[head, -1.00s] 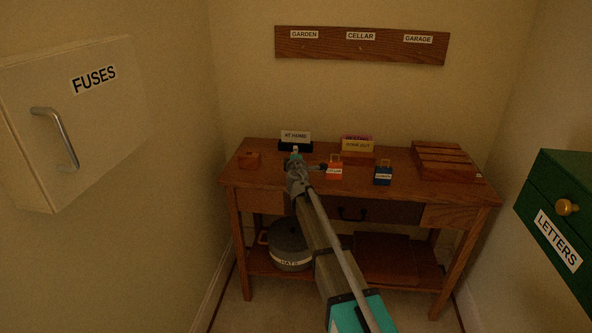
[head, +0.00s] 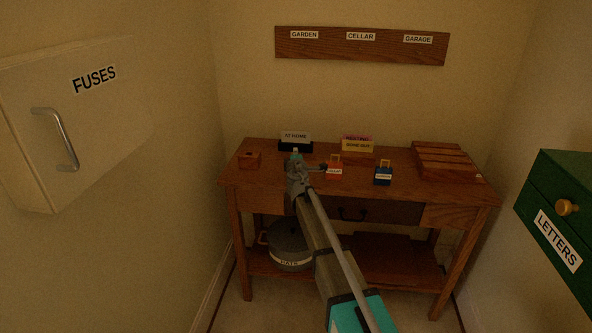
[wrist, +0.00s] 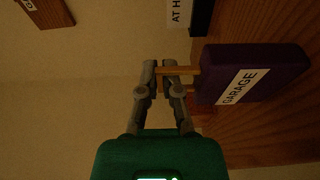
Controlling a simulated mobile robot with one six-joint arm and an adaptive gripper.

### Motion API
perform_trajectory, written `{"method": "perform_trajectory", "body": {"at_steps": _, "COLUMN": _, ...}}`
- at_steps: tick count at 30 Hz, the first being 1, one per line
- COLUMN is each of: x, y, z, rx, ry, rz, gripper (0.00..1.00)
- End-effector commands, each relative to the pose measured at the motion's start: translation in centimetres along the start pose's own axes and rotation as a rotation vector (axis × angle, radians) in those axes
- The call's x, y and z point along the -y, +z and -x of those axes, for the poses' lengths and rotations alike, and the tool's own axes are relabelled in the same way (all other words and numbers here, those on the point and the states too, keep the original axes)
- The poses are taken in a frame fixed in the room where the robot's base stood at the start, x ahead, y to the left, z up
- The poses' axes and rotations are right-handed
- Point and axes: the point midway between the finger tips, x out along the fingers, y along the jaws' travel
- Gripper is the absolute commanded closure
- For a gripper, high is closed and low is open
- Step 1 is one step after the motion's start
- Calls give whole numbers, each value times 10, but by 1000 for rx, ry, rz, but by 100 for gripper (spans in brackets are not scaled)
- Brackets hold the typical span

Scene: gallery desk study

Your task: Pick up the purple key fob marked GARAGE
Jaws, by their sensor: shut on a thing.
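The purple key fob marked GARAGE (wrist: 250,74) shows in the wrist view, its label facing the camera. A brass-coloured loop (wrist: 183,70) sticks out from its near end. My gripper (wrist: 172,66) is shut on this loop. In the head view my gripper (head: 296,155) is over the left part of the desk, in front of the AT HOME card (head: 295,135). The purple fob is hidden there behind my gripper and arm. I cannot tell whether the fob still touches the desk.
An orange fob (head: 335,171) and a blue fob (head: 383,178) stand on the desk (head: 270,182) to the right. A slatted rack (head: 446,162) is at the right. A labelled board (head: 361,47) hangs on the wall above.

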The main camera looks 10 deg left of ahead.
Motion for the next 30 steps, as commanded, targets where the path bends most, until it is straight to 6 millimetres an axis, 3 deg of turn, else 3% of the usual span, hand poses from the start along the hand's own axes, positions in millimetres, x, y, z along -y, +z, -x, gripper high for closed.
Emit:
{"method": "perform_trajectory", "body": {"at_steps": 17, "x": -12, "y": 0, "z": 0, "rx": 0, "ry": 0, "rz": 0, "gripper": 100}}
{"method": "perform_trajectory", "body": {"at_steps": 26, "x": -38, "y": 0, "z": 1, "rx": 0, "ry": 0, "rz": 0, "gripper": 100}}
{"method": "perform_trajectory", "body": {"at_steps": 30, "x": -54, "y": 0, "z": 17, "rx": -1, "ry": 0, "rz": 0, "gripper": 100}}
